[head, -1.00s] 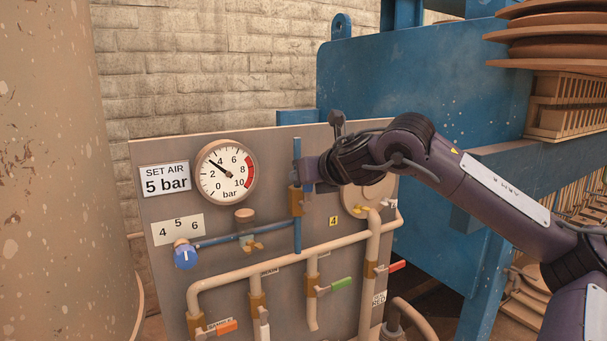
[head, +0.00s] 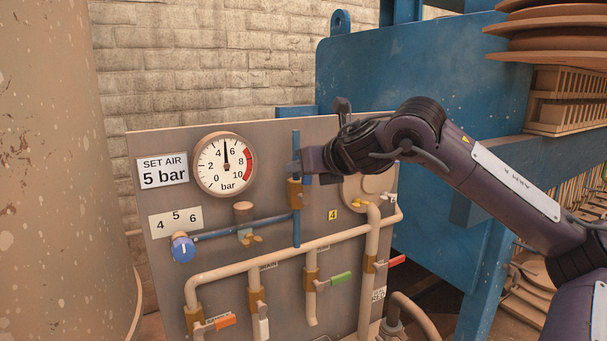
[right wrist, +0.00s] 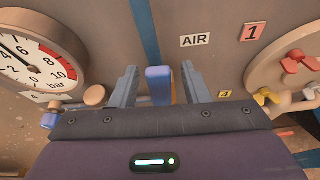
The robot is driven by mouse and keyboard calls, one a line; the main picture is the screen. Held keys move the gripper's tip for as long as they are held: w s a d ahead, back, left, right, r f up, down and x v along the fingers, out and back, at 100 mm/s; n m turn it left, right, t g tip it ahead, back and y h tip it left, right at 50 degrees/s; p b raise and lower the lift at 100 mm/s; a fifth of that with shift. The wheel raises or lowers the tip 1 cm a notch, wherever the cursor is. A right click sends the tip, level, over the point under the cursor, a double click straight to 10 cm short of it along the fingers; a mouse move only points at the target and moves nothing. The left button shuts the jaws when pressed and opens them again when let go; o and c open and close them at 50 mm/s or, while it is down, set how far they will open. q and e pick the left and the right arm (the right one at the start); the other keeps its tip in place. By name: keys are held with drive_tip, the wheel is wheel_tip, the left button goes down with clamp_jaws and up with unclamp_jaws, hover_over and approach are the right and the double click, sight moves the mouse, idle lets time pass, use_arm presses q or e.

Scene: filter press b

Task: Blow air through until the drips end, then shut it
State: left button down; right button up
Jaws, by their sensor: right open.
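The blue handle (right wrist: 159,86) of the AIR valve stands between the two fingers of my right gripper (right wrist: 159,83), with visible gaps on both sides. The fingers are open. In the head view my right gripper (head: 298,169) is at the valve's brass body (head: 295,193) on the vertical blue air pipe (head: 297,232), and hides part of the handle. The pressure gauge (head: 211,174) reads about 5 bar, beside a "SET AIR 5 bar" sign (head: 163,171). The blue regulator knob (head: 183,250) is below the 4-5-6 scale (head: 175,221). No drips can be made out. My left gripper is out of view.
Orange (head: 226,321), white (head: 264,328), green (head: 341,278) and red (head: 397,260) handled valves sit on the beige pipes below. Yellow and red handles are at the right in the wrist view. The blue press frame (head: 420,80) stands behind my right arm.

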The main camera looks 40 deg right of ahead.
drive_tip(key=b+v, duration=0.2)
drive_tip(key=v, duration=0.4)
drive_tip(key=shift+b, duration=0.3)
idle(5.2)
